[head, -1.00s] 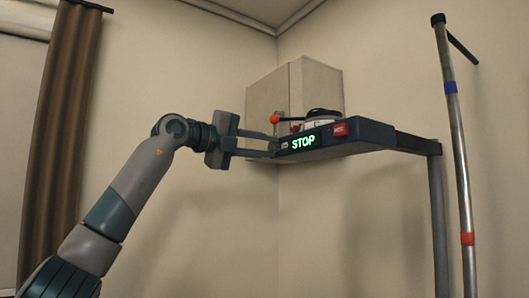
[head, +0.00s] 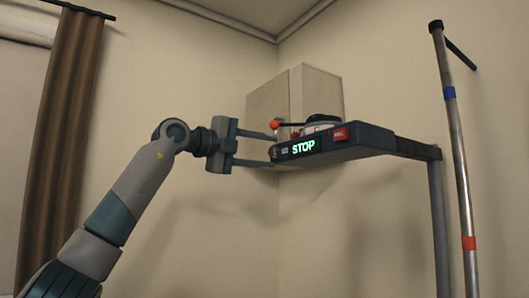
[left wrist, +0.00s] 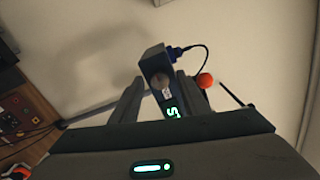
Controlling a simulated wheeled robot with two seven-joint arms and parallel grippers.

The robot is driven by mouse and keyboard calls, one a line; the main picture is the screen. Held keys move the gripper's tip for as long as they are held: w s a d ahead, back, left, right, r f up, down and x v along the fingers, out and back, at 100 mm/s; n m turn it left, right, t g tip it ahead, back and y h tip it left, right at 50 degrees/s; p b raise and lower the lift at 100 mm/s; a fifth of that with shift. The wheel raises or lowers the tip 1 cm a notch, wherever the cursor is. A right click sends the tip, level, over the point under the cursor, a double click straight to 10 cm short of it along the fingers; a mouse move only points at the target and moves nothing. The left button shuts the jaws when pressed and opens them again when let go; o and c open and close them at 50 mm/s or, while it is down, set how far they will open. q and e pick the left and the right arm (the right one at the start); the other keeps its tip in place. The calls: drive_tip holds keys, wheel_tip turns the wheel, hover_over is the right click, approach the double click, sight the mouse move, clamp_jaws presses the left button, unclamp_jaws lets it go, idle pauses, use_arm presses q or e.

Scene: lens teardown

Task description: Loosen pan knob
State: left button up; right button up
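The pan knob appears to be the round grey-brown knob (left wrist: 160,81) on the near end of a dark box-like head (head: 352,143) with a green STOP display. In the head view the knob (head: 274,154) is small at the box's left end. My left gripper (head: 272,151) has its two fingers spread, one above and one below that end. In the left wrist view the knob lies between the fingertips of the gripper (left wrist: 159,77), with gaps showing on both sides; contact cannot be made out. My right gripper is not in view.
An orange ball (head: 275,125) on a thin dark lever sits just above the upper fingertip. A red button (head: 341,134) is on the box. A grey post (head: 440,215) carries the box, and a metal pole (head: 458,160) stands to its right. A pale cabinet (head: 318,90) is behind.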

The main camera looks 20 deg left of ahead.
use_arm(q)
drive_tip(key=shift+s, duration=0.15)
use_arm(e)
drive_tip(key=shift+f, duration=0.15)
use_arm(q)
drive_tip(key=shift+s+a+f, duration=0.1)
drive_tip(key=shift+s+a, duration=0.05)
drive_tip(key=b+v, duration=0.4)
drive_tip(key=v, duration=1.2)
drive_tip(key=shift+s+a, duration=0.25)
drive_tip(key=shift+s, duration=0.05)
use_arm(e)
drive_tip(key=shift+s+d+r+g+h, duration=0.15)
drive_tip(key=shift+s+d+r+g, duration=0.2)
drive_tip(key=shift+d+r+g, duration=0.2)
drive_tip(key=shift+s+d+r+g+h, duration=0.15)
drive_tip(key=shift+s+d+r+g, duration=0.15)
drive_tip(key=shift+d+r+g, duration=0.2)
